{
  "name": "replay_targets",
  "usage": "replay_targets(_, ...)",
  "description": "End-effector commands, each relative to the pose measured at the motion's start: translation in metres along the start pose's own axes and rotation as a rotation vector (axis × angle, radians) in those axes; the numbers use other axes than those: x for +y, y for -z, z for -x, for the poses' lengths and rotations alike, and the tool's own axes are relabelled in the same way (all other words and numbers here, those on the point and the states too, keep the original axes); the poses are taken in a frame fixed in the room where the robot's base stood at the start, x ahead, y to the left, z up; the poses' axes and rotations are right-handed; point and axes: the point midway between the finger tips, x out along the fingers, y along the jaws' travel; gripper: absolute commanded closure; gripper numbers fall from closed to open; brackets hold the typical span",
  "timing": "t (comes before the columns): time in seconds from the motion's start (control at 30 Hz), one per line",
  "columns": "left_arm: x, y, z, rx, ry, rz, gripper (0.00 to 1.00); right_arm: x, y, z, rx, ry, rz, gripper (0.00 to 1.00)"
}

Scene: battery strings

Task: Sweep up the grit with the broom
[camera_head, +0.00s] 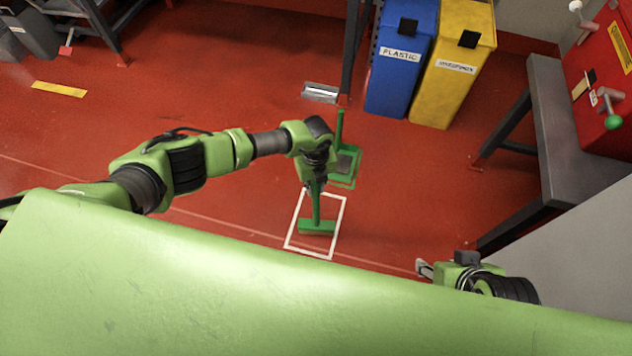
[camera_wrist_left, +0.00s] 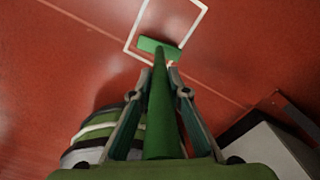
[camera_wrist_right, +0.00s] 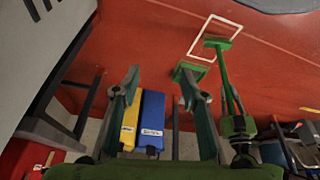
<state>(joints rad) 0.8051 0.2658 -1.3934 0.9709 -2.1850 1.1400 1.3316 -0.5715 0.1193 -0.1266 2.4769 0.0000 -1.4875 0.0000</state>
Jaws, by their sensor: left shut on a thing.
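A green broom stands on the red floor, its head (camera_head: 317,227) inside a white floor outline (camera_head: 341,222). My left gripper (camera_head: 314,184) is shut on its handle above the head; the handle runs between the fingers in the left wrist view (camera_wrist_left: 160,95). A green dustpan (camera_head: 344,166) with an upright handle stands just behind, by a green floor outline; it also shows in the right wrist view (camera_wrist_right: 186,70). Its inside looks dark grey; I cannot tell whether grit lies there. No grit is clear on the floor. My right gripper (camera_wrist_right: 160,82) is open and empty, away from the broom.
A blue plastic bin (camera_head: 401,75) and a yellow bin (camera_head: 452,80) stand at the back. A grey bench (camera_head: 572,135) and a red cabinet (camera_head: 598,85) are on the right. A small metal block (camera_head: 320,93) lies near a dark post. The floor left of the broom is clear.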

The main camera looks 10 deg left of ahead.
Motion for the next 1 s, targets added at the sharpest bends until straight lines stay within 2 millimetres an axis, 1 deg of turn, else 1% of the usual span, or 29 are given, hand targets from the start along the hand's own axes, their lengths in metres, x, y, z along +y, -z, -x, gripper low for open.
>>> replay_targets(0.03,0.001,0.001,0.002,0.0,0.001,0.0,1.0,0.001,-0.007,0.003,-0.03,-0.002,-0.001,0.6)
replay_targets(0.1,0.008,0.011,0.007,0.002,-0.002,-0.002,1.0,0.002,-0.009,0.012,-0.061,-0.002,-0.002,0.6)
replay_targets(0.2,0.017,0.024,0.007,0.002,-0.001,-0.001,1.0,0.003,-0.015,0.018,-0.105,-0.003,-0.003,0.6)
replay_targets(0.23,0.018,0.027,0.005,0.002,-0.001,-0.001,1.0,0.003,-0.018,0.016,-0.117,-0.003,-0.003,0.6)
replay_targets(0.3,0.019,0.027,0.001,0.0,0.0,0.0,1.0,0.002,-0.021,-0.002,-0.118,-0.002,-0.002,0.6)
replay_targets(0.4,0.021,0.031,0.001,0.0,0.001,0.0,1.0,0.002,-0.023,-0.017,-0.125,0.0,-0.002,0.6)
replay_targets(0.67,0.028,0.042,0.0,-0.001,0.0,-0.001,1.0,-0.001,-0.035,-0.055,-0.144,0.004,0.001,0.6)
replay_targets(1.0,0.038,0.056,0.0,0.0,0.0,0.0,1.0,-0.004,-0.06,-0.1,-0.17,0.008,0.005,0.6)
